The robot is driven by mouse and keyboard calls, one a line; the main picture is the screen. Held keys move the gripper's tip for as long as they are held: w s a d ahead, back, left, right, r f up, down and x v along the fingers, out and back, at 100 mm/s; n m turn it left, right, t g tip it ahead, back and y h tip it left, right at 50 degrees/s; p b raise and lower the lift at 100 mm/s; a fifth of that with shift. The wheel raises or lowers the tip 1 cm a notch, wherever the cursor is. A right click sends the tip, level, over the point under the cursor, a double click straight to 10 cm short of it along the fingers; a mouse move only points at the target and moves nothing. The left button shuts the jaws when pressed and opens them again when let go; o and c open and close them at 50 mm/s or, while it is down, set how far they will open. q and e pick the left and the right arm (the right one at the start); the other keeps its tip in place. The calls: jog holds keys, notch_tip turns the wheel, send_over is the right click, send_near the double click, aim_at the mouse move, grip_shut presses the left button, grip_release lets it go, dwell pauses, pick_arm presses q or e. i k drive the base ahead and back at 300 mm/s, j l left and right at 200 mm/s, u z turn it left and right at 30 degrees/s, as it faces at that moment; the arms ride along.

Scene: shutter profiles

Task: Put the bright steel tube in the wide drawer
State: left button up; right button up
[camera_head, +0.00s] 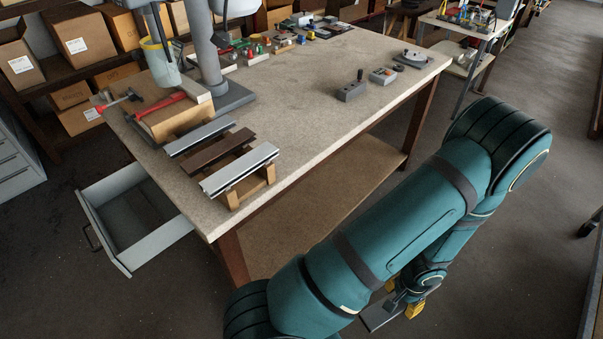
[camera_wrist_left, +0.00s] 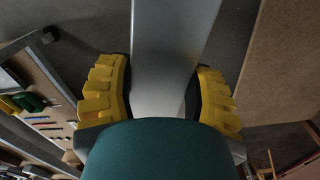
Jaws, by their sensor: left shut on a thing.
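My left gripper (camera_head: 402,297) is low beside the bench's front side, partly hidden by my teal arm. Its yellow fingers (camera_wrist_left: 158,97) are shut on a smooth, pale grey metal length, which I take for the bright steel tube (camera_wrist_left: 172,45). A short piece of the tube (camera_head: 380,316) shows below my arm in the head view; its far end is out of sight. The wide drawer (camera_head: 160,243) stands pulled out at the bench's left end, well away from the gripper. Its visible floor looks empty. My right gripper is not in view.
A lower shelf (camera_head: 325,195) spans beneath.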

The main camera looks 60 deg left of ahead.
aim_at(129, 226)
jog(key=k+z, duration=0.6)
jog(key=k, duration=0.45)
jog(key=k+j+u, duration=0.1)
jog(key=k, duration=0.3)
jog(key=k+j+u, duration=0.15)
jog(key=k+u, duration=0.25)
jog(key=k+j+u, duration=0.75)
